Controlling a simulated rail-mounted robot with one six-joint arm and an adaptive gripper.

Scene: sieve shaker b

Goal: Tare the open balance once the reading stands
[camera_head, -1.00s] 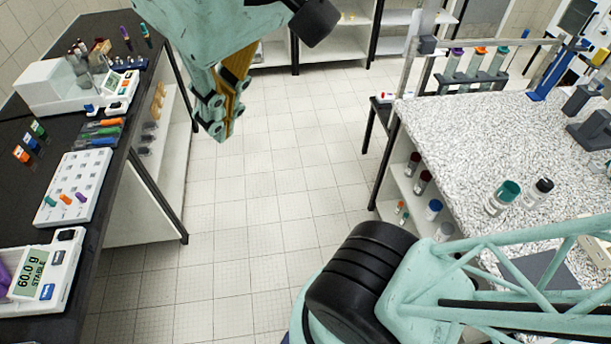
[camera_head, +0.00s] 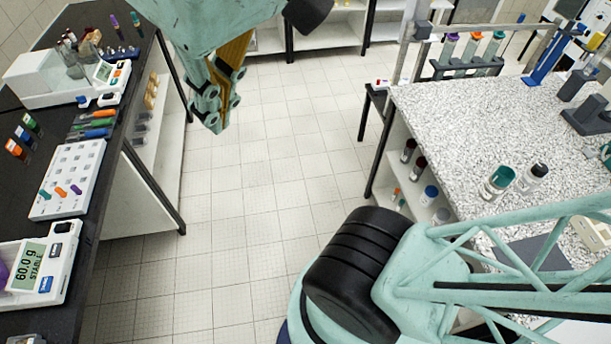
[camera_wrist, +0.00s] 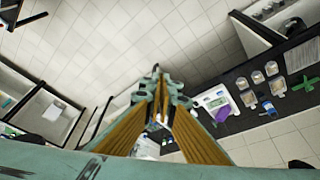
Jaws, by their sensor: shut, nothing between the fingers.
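The open balance (camera_head: 62,262) stands on the black bench at the lower left of the head view, cut by the frame's left edge. My gripper (camera_head: 218,120) is shut and empty, high over the aisle, well apart from the balance.
A white rack (camera_head: 68,178) with coloured pieces and several pens (camera_head: 92,125) lie on the left bench (camera_head: 85,235). A second balance with a draft shield (camera_head: 35,80) stands farther back. A speckled bench (camera_head: 460,125) with bottles is on the right. The tiled aisle (camera_head: 240,200) between is clear.

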